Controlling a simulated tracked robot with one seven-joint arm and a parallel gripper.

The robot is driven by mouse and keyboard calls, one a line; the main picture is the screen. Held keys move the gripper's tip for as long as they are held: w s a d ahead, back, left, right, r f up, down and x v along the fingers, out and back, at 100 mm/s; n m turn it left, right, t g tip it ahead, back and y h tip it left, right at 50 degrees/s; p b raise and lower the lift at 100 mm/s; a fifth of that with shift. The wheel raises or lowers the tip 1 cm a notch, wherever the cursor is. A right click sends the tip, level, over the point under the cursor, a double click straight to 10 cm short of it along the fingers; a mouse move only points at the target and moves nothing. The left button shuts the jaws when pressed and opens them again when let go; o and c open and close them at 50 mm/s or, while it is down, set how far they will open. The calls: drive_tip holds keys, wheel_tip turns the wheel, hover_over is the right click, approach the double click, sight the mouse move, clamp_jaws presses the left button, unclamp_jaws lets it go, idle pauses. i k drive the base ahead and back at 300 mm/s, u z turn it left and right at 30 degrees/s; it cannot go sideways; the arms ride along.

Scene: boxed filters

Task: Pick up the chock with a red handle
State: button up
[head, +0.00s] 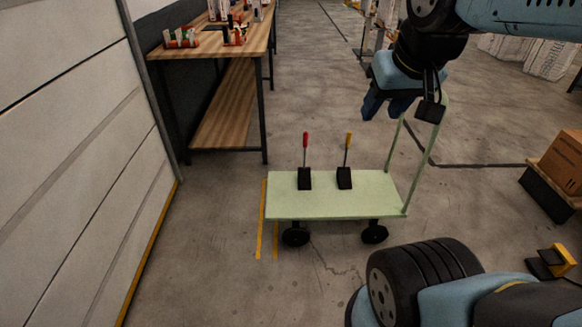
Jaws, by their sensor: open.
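The chock with a red handle (304,179) is a black block with a thin upright handle, red at the top. It stands on the left part of a pale green cart (330,208). A similar black chock with a yellow handle (344,178) stands to its right on the same cart. My gripper (388,112) is above and to the right of both chocks, near the cart's handle, apart from them. It is open, and I see nothing between its fingers.
A wooden workbench (215,50) with several small items stands at the back left. A white panelled wall (70,150) runs along the left. A cardboard box (562,160) sits at the right. The cart's push handle (428,150) rises at its right end. Floor left of the cart is clear.

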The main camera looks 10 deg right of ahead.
sight(304, 173)
drive_tip(key=k, duration=0.4)
drive_tip(key=z, duration=0.15)
drive_tip(key=i, duration=0.95)
drive_tip(key=u, duration=0.1)
drive_tip(key=k, duration=0.65)
drive_tip(key=u, duration=0.3)
drive_tip(key=i, duration=1.8)
drive_tip(key=z, duration=0.55)
